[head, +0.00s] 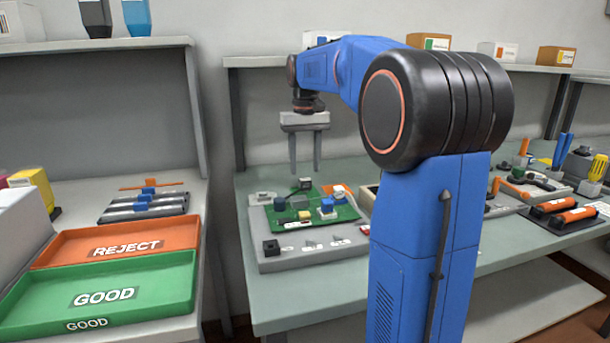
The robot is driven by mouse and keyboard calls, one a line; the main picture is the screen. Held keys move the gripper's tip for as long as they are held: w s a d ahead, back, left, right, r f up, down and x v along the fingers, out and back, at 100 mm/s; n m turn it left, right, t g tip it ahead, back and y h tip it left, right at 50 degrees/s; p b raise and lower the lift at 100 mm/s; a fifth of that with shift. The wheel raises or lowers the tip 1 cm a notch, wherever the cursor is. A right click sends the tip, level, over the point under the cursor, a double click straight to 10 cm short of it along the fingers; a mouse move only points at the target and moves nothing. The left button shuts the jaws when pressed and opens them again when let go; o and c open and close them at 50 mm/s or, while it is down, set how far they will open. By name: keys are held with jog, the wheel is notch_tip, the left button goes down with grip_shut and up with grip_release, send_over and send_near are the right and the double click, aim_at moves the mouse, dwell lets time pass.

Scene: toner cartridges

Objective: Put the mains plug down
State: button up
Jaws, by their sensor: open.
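My gripper (305,170) points straight down with its two fingers apart. Nothing shows between them. It hangs above the back of a green circuit board (292,238), which lies on a grey base plate (262,222) on the workbench. Small blue, white and dark parts stand on the board, and the fingertips are clear of them. A black block (271,248) sits at the front left corner of the base plate. I cannot tell for sure which of these small things is the mains plug.
A green GOOD tray (158,295) and an orange REJECT tray (185,238) lie on the left table. Several dark cylinders (145,207) lie behind them. Orange-and-black cartridges (570,215) and tools crowd the bench's right. My arm hides the bench's middle.

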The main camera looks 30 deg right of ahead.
aim_at(305, 179)
notch_tip(305, 179, up, 8)
jog(key=shift+f, duration=0.15)
dwell(0.6)
